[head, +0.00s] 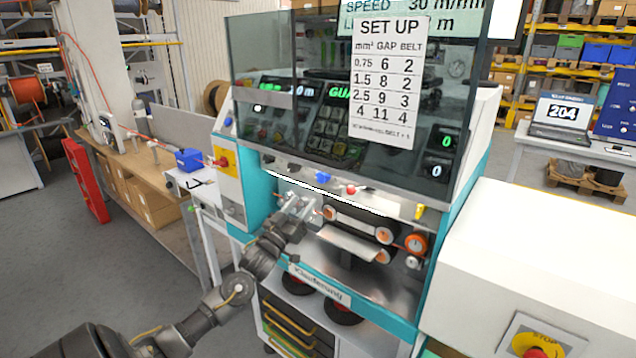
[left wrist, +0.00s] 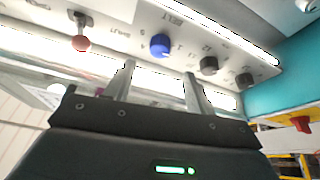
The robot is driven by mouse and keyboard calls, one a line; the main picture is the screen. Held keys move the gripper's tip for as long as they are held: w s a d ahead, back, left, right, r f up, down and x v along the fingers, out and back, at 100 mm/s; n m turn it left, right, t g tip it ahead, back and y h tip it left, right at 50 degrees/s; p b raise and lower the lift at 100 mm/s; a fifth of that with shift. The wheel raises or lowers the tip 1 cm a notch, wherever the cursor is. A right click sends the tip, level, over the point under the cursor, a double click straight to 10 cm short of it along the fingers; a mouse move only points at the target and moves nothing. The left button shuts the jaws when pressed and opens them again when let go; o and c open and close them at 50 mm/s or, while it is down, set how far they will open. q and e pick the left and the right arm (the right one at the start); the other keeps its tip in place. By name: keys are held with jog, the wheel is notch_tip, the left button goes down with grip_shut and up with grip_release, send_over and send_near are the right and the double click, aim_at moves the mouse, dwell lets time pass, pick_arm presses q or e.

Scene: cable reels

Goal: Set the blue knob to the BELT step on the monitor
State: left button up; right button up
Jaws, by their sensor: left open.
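The blue knob (left wrist: 160,45) is on the sloped white panel marked BELT in the left wrist view, with small step digits around it. I cannot read its set step. It also shows under the glass hood in the head view (head: 323,177). My left gripper (left wrist: 159,74) is open and empty. Its fingers point towards the panel just short of the knob, apart from it. In the head view my left gripper (head: 301,207) is at the machine front, below the knob. The monitor (head: 440,17) is cut off at the top; SPEED 30 m/min shows, but no BELT line.
Two black knobs (left wrist: 208,65) and a red-ball lever (left wrist: 82,43) flank the blue knob. A SET UP card (head: 385,80) on the glass hood (head: 268,45) lists GAP and BELT numbers. Black belts and an orange wheel (head: 416,243) are right of my left gripper.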

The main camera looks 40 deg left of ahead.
aim_at(320, 180)
pick_arm(q)
jog(key=p+x, duration=0.3)
jog(key=x, duration=0.6)
jog(key=shift+w, duration=0.15)
jog(key=c, duration=1)
